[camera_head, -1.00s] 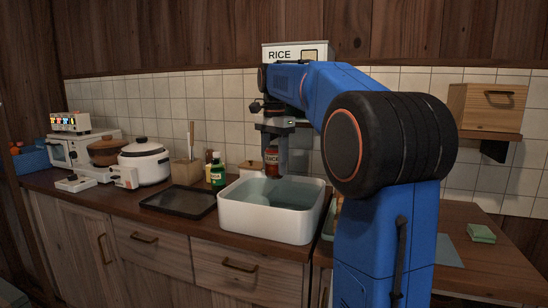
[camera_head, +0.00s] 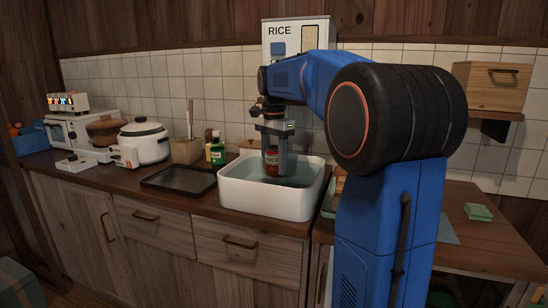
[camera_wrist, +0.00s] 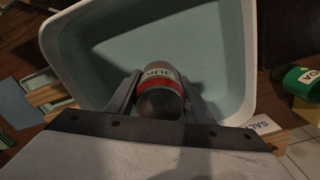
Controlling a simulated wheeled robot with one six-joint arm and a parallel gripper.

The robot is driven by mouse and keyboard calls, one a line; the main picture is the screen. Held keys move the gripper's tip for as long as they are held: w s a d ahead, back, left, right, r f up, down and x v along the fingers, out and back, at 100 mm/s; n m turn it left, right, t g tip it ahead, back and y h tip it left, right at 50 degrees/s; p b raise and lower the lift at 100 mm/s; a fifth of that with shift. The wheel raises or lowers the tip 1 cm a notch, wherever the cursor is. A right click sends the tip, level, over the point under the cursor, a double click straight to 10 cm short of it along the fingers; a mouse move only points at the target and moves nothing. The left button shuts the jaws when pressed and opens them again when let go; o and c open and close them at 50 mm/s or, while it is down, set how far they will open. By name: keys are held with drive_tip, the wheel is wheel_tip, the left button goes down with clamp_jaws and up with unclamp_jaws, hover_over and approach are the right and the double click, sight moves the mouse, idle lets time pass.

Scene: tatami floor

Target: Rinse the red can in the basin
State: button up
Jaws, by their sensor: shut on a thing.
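The red can (camera_head: 271,162) is upright between the fingers of my gripper (camera_head: 273,168), which is shut on it. In the wrist view the can (camera_wrist: 160,87) shows its dark end and a pale label, with one finger of my gripper (camera_wrist: 158,97) on each side. The white basin (camera_head: 262,199) stands on the counter and holds pale blue-green water. The can is over or inside the basin, below rim height at its lower part. I cannot tell how deep its lower end is in the water.
A dark tray (camera_head: 178,180) lies left of the basin. A green bottle (camera_head: 217,153) stands behind the basin's left side. A rice cooker (camera_head: 144,142) is farther left. A green sponge (camera_head: 478,212) lies on the right counter. A RICE box (camera_head: 297,35) is behind my arm.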

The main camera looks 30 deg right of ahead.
sight(267, 175)
drive_tip(key=shift+f, duration=2.5)
drive_tip(key=shift+s+d, duration=0.75)
drive_tip(key=shift+s, duration=0.2)
drive_tip(key=shift+w+a, duration=0.75)
drive_tip(key=shift+w, duration=0.25)
drive_tip(key=shift+w+a, duration=0.75)
drive_tip(key=shift+w, duration=0.2)
drive_tip(key=shift+s+d, duration=0.75)
drive_tip(key=shift+s, duration=0.25)
drive_tip(key=shift+s+d, duration=0.75)
drive_tip(key=shift+s, duration=0.2)
drive_tip(key=shift+w, duration=0.1)
drive_tip(key=shift+w+a, duration=0.75)
drive_tip(key=shift+w, duration=0.2)
drive_tip(key=shift+w+a, duration=0.75)
drive_tip(key=shift+w, duration=0.15)
